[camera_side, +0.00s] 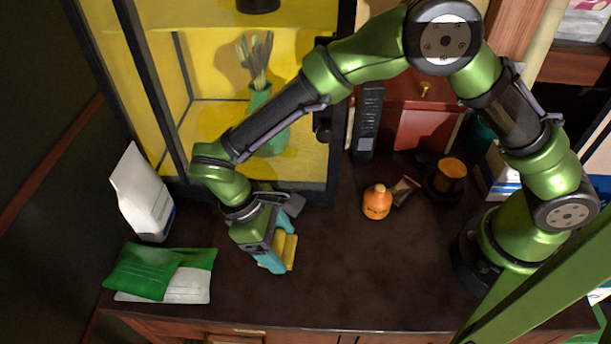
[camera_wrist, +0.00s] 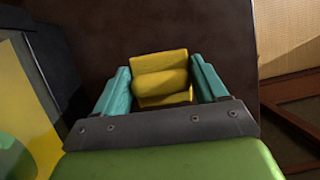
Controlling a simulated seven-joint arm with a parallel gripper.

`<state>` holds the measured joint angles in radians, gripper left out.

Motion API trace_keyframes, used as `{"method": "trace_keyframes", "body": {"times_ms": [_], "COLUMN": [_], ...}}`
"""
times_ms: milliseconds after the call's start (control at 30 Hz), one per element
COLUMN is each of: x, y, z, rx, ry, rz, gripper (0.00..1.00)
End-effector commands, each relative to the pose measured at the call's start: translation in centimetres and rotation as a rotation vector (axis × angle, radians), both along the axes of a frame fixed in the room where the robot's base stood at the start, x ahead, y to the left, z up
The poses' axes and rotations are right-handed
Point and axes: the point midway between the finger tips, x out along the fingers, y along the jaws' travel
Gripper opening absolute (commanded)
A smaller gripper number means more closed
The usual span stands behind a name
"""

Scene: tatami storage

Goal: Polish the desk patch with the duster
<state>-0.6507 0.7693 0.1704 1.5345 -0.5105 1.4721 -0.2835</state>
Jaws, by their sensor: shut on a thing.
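The duster (camera_side: 287,250) is a yellow block with a rounded grip, held between the teal fingers of my gripper (camera_side: 275,250). In the wrist view the duster (camera_wrist: 160,72) sits between both fingertips of the gripper (camera_wrist: 161,85), which is shut on it. The duster is low over the dark brown desk (camera_side: 340,285), left of the desk's middle; I cannot tell whether it touches the top. No distinct patch stands out on the desk surface.
An orange bottle (camera_side: 377,203) and a dark jar (camera_side: 447,178) stand right of the gripper. A yellow-backed glass cabinet (camera_side: 300,165) rises behind. The front middle of the desk is clear.

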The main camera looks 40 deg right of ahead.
Motion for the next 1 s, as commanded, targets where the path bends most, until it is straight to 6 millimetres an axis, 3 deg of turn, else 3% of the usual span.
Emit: {"method": "trace_keyframes", "body": {"times_ms": [667, 700, 1000], "x": [4.0, 3.9, 4.0], "y": [4.0, 3.9, 4.0], "z": [0.6, -0.5, 2.8], "rx": [0.001, -0.004, 0.001], "ry": [-0.002, 0.003, -0.002], "rz": [0.0, 0.001, 0.0], "gripper": [0.43, 0.43, 0.43]}}
